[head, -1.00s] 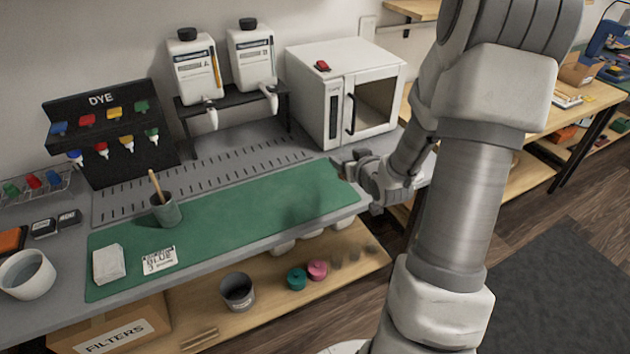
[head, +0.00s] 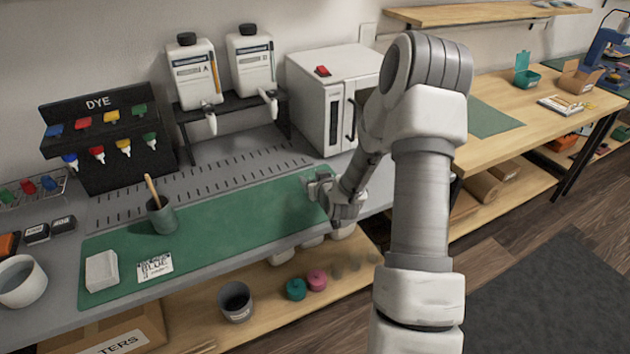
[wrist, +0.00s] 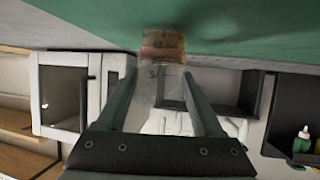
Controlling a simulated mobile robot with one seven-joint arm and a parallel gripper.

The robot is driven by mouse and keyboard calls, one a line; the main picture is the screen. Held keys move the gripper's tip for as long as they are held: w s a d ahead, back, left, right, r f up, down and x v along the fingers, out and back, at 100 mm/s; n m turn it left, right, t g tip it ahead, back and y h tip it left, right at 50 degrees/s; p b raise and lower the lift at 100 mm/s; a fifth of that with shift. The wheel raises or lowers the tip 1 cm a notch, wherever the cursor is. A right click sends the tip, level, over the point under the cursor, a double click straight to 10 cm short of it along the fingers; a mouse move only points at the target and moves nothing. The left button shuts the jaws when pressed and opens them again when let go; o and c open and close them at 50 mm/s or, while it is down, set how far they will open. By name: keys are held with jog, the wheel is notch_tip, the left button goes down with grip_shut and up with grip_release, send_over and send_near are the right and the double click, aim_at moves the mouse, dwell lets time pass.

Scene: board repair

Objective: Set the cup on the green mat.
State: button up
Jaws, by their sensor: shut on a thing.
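The clear cup (wrist: 158,72) shows in the wrist view between the two fingers of my gripper (wrist: 163,85), with reddish-brown contents at its base end. My gripper is shut on it. The wrist picture is upside down, so the green mat (wrist: 240,25) fills its top. The cup's base is close to the mat; I cannot tell whether it touches. In the head view my gripper (head: 318,186) is low over the right end of the green mat (head: 235,222). The cup is not clearly visible there.
A dark cup with a stick (head: 162,218), a white block (head: 102,270) and a label card (head: 155,265) are on the mat's left half. A white cabinet (head: 318,95) and dispenser bottles (head: 195,75) stand behind. The mat's middle is clear.

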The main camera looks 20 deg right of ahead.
jog(key=shift+f, duration=0.15)
jog(key=o, duration=1.5)
jog(key=shift+o, duration=0.2)
jog(key=shift+s+r, duration=0.1)
jog(key=shift+r, duration=0.2)
jog(key=p+v, duration=0.1)
jog(key=v, duration=1)
jog(key=shift+s, duration=0.4)
jog(key=shift+a, duration=0.1)
